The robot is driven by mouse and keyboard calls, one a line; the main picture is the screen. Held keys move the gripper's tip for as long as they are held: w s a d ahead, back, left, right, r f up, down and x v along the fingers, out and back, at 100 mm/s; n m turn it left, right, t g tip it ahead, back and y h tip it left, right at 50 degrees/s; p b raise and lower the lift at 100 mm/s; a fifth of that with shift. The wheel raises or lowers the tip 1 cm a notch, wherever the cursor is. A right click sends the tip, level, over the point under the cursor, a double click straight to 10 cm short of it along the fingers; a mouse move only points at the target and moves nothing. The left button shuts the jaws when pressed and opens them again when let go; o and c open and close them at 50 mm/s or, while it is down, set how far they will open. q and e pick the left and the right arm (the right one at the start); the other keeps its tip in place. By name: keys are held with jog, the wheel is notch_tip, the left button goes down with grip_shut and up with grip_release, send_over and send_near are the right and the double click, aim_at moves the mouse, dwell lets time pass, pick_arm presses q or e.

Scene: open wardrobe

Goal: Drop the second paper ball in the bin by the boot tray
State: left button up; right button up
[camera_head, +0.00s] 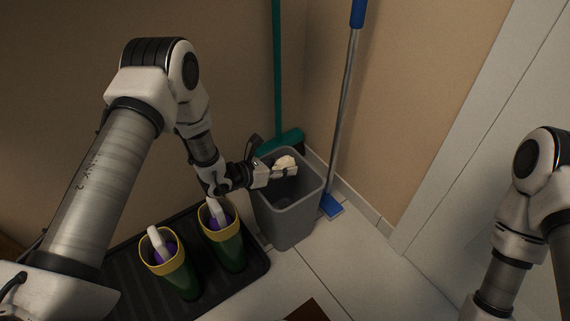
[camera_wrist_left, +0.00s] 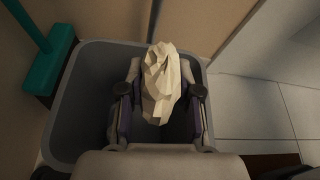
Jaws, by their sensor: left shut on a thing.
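A crumpled cream paper ball (camera_head: 285,162) is held between the fingers of my left gripper (camera_head: 280,172). The ball also shows large in the left wrist view (camera_wrist_left: 162,82), with a finger on each side of it. The grey bin (camera_head: 287,220) stands on the floor right of the boot tray (camera_head: 128,272). The gripper and ball are over the bin's open top, and in the left wrist view the bin's rim (camera_wrist_left: 68,100) surrounds them. Much of the bin's inside is hidden by the gripper. My right arm shows at the right edge; its gripper is out of frame.
Two green boots with yellow rims (camera_head: 232,250) (camera_head: 178,275) stand on the tray, each with something white and purple inside. A green broom (camera_head: 277,75) and a blue-headed mop (camera_head: 346,100) lean at the wall behind the bin.

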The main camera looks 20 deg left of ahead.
pick_arm(q)
jog(key=o, duration=0.9)
jog(key=shift+w, duration=0.15)
jog(key=v, duration=1.2)
jog(key=shift+r, duration=0.1)
